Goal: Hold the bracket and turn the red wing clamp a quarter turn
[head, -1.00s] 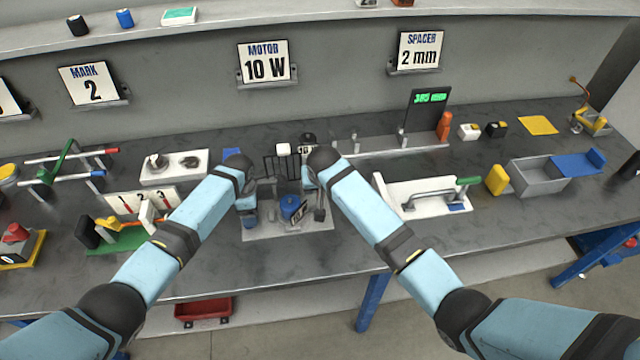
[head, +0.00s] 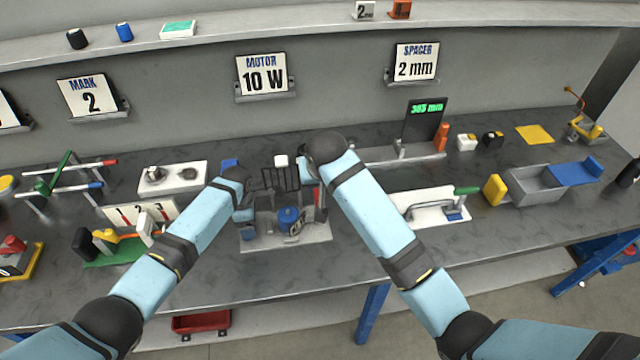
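A grey fixture plate (head: 310,235) near the middle of the bench carries a blue cylinder (head: 289,216) with a small white label beside it. A dark upright bracket-like part (head: 284,180) with a white block on top stands behind the cylinder. A narrow red part (head: 318,195), perhaps the wing clamp, shows at its right, mostly hidden. My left gripper (head: 262,184) is at the left side of the dark part; I cannot tell whether it touches. My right gripper (head: 310,178) is above and close to the red part. The fingers of both are too small and covered to read.
A white panel with a green-ended handle (head: 430,207) lies right of the fixture, with an open grey bin (head: 537,184) beyond. A green base with a yellow lever (head: 115,248) is at the left. A green-lit display (head: 424,118) stands behind. The bench front is clear.

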